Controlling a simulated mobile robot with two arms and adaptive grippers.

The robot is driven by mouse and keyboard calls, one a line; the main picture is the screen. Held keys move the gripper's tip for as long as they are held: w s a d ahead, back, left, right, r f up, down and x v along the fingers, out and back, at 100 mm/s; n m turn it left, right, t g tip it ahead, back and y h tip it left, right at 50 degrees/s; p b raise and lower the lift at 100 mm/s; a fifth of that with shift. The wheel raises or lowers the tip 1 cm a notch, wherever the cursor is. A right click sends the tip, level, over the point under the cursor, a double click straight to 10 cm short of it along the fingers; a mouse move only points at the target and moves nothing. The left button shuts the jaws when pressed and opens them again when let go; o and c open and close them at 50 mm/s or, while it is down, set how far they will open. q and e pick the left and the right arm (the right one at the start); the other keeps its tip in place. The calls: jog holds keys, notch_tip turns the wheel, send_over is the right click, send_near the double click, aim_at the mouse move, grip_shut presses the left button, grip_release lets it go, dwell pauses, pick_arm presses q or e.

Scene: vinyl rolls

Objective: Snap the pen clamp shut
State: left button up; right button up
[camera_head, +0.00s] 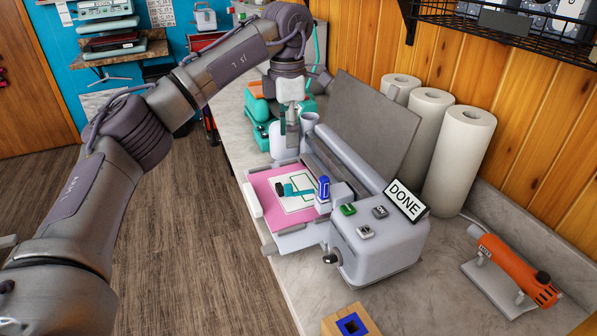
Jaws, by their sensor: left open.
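A grey cutting machine (375,245) stands on the counter, with a pink mat (263,190) lying on its front tray. A white sheet (296,203) with a green outline is on the mat. A small blue part (323,187) stands upright on the machine's carriage and looks like the pen clamp; whether it is open or shut is too small to tell. A teal piece (290,190) shows left of it, over the sheet. My left gripper (292,138) points down behind the mat, apart from the blue part. It is open. My right gripper is not in view.
A DONE sign (404,200) stands on the machine. Several paper rolls (458,160) and a grey upright panel (380,125) are behind it. An orange tool (513,268) lies at right. A wooden block (345,325) with a blue-rimmed hole is at the front. Teal cases (262,108) stand at the back.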

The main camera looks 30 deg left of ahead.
aim_at(288, 185)
pick_arm(q)
jog(key=f, duration=0.2)
jog(key=s+f, duration=0.1)
jog(key=f, duration=0.1)
jog(key=shift+s+a+f, duration=0.1)
jog(key=shift+f, duration=0.15)
notch_tip(288, 185, down, 8)
jog(key=shift+r+p, duration=0.25)
jog(key=shift+p, duration=0.2)
jog(key=shift+f, duration=0.55)
jog(key=c, duration=0.7)
grip_shut()
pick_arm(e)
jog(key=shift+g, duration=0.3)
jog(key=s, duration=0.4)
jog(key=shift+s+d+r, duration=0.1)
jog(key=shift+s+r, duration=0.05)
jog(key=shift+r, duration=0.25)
